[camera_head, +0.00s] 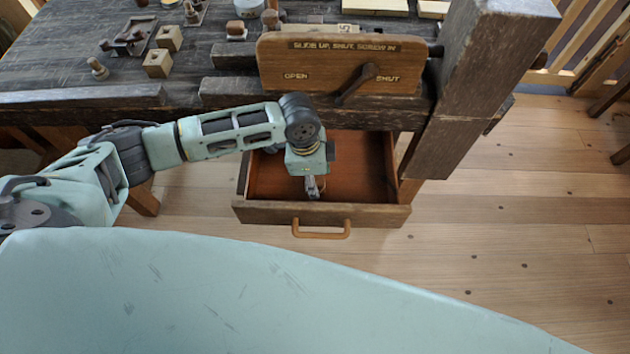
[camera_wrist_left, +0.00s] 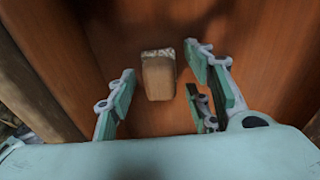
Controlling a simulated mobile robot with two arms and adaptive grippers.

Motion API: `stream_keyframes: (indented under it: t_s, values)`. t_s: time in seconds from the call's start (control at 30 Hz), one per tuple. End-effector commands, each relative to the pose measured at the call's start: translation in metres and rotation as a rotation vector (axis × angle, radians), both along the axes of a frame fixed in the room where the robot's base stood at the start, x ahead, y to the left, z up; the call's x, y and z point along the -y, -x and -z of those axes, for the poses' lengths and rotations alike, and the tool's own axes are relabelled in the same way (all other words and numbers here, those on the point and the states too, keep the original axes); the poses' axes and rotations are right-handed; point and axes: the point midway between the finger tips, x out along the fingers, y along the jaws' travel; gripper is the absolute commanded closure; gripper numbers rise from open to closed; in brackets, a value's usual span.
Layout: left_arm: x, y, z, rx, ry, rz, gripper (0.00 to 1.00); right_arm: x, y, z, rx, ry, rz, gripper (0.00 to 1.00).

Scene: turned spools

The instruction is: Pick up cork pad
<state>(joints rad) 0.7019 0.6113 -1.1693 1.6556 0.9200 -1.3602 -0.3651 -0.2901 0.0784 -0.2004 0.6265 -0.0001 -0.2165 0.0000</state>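A tan block with a pale speckled far end, which looks like the cork pad (camera_wrist_left: 159,80), lies on the reddish-brown floor of the open drawer in the left wrist view. My left gripper (camera_wrist_left: 160,68) is open, with one finger pair to the left of the block and the other to its right. I see gaps on both sides, so it is not gripped. In the head view my left gripper (camera_head: 313,189) points down into the drawer (camera_head: 372,213), and the block cannot be made out there. My right gripper is not in view.
The drawer's walls surround my left gripper, with a curved handle (camera_head: 321,229) in front. Above it stands a wooden vise jaw (camera_head: 340,62) with a lever, beside a thick post (camera_head: 485,70). Wooden blocks (camera_head: 158,63) lie on the bench.

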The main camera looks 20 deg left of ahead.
Motion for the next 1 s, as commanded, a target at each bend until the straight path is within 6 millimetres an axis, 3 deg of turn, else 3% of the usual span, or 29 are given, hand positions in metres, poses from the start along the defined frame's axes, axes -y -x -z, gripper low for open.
stream_keyframes:
  t_s: [0.4, 0.77, 1.0]
  values:
    - [0.0, 0.0, 0.0, 0.0, 0.0, 0.0, 0.92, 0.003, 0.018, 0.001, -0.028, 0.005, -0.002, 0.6]
    - [0.0, -0.001, -0.007, 0.0, 0.001, 0.0, 0.92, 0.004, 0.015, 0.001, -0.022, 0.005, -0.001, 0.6]
    - [0.0, -0.002, -0.043, 0.003, 0.001, 0.0, 0.92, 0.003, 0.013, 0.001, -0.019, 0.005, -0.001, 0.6]
